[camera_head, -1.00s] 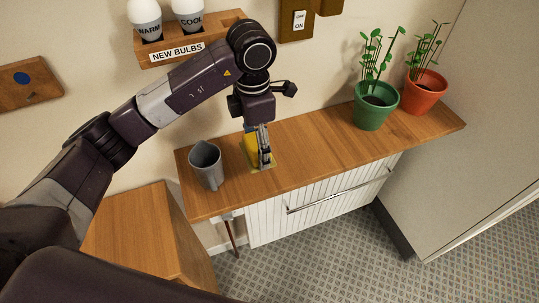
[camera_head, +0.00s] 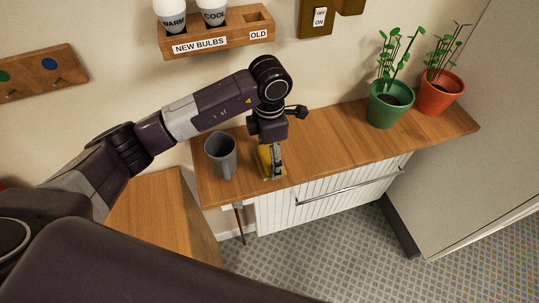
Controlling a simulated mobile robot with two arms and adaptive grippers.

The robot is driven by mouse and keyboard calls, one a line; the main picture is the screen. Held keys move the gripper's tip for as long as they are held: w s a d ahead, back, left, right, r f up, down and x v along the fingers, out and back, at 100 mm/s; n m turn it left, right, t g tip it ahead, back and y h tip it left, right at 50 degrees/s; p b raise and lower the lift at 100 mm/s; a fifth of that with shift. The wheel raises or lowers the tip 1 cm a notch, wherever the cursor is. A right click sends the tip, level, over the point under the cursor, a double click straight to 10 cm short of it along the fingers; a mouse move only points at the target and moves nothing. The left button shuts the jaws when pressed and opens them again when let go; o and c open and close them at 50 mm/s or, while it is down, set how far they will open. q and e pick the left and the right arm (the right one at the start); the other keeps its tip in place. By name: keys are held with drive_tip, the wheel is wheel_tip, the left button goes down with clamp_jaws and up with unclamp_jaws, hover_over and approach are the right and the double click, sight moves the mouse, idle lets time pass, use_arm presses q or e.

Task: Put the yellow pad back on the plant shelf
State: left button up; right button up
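The yellow pad (camera_head: 264,160) is at my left gripper, over the left part of the wooden plant shelf (camera_head: 330,138). It is partly hidden by the gripper's fingers. My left gripper (camera_head: 277,170) points down at the shelf top, with its fingers right against or around the pad. The fingers are seen nearly edge-on, so I cannot tell whether they are closed on it. The pad's lower edge is at or just above the wood. My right gripper is not in view.
A green pot (camera_head: 390,108) and an orange pot (camera_head: 440,97) with plants stand at the shelf's right end. A bulb rack (camera_head: 230,35) hangs on the wall above my arm. The shelf's middle is clear.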

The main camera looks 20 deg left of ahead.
sight(269, 155)
use_arm(q)
drive_tip(key=shift+o, duration=1.4)
drive_tip(key=shift+r, duration=0.1)
drive_tip(key=shift+r+p, duration=0.2)
drive_tip(key=shift+p, duration=0.1)
wheel_tip(269, 155, up, 12)
drive_tip(key=b, duration=0.4)
drive_tip(key=shift+f, duration=0.15)
